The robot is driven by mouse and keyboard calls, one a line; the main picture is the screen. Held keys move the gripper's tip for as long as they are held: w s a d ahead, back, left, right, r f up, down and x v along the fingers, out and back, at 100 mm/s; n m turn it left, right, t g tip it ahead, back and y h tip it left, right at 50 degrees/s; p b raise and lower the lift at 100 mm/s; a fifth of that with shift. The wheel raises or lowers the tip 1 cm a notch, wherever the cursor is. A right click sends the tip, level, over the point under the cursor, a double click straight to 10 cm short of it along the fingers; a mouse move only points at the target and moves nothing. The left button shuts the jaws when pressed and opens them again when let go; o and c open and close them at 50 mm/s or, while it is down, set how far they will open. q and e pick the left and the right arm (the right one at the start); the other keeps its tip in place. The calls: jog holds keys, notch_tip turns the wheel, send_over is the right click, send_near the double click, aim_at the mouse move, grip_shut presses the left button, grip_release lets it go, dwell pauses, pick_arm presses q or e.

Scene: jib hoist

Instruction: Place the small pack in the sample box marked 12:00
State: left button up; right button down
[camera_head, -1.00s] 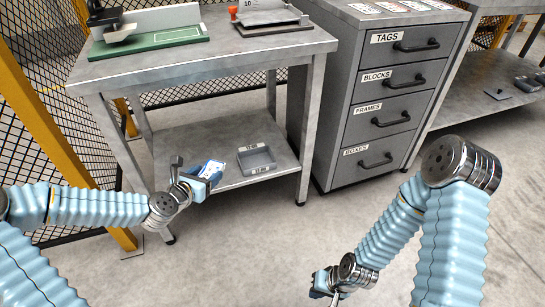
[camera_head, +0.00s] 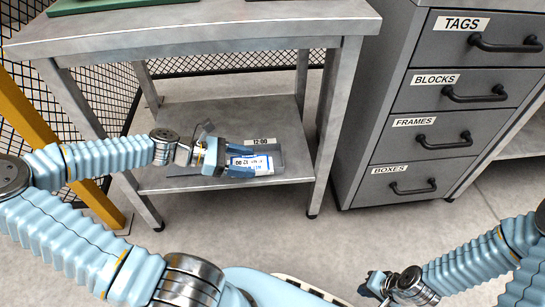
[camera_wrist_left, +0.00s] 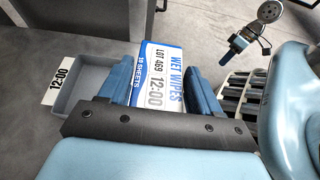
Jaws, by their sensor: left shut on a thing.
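My left gripper (camera_head: 238,160) is shut on the small pack (camera_head: 252,165), a white and blue pack that reads WET WIPES and 12:00 in the left wrist view (camera_wrist_left: 163,75). The sample box (camera_head: 277,157) is a shallow grey tray on the lower shelf, with a 12:00 label at its back. In the head view the pack and gripper cover much of the box. In the left wrist view the box (camera_wrist_left: 72,97) shows beside the pack, partly behind a finger. My right gripper (camera_head: 372,285) is low at the right, too small to read.
The lower shelf (camera_head: 215,115) sits beneath a grey table top (camera_head: 200,32) and between its legs. A grey drawer cabinet (camera_head: 345,150) stands to the right. Wire mesh fencing is behind. The floor in front is clear.

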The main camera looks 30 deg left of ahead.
pick_arm(q)
jog(key=w+a+f+b, duration=0.1)
jog(key=w+f, duration=0.1)
jog(key=w, duration=0.1)
jog(key=w+f+b, duration=0.1)
jog(key=w+f, duration=0.2)
jog(key=w, duration=0.1)
jog(key=w+a+f+b, duration=0.1)
jog(key=w+f+b, duration=0.1)
jog(key=w+f, duration=0.1)
jog(key=shift+w+a+f, duration=0.15)
jog(key=shift+w+a, duration=0.2)
jog(key=shift+w, duration=0.25)
jog(key=shift+w+f, duration=0.15)
jog(key=shift+f, duration=0.05)
jog(key=f, duration=0.1)
jog(key=f+b, duration=0.1)
jog(key=f, duration=0.1)
jog(key=shift+w+a+f, duration=0.15)
jog(key=shift+w+f, duration=0.15)
jog(key=shift+f, duration=0.1)
jog(key=o, duration=0.8)
jog(key=p+v, duration=0.1)
jog(key=v, duration=0.5)
jog(key=shift+s+a+r, duration=0.1)
jog(key=shift+r, duration=0.1)
jog(key=shift+s+a+r, duration=0.15)
jog(key=shift+s+a, duration=0.15)
jog(key=shift+a, duration=0.15)
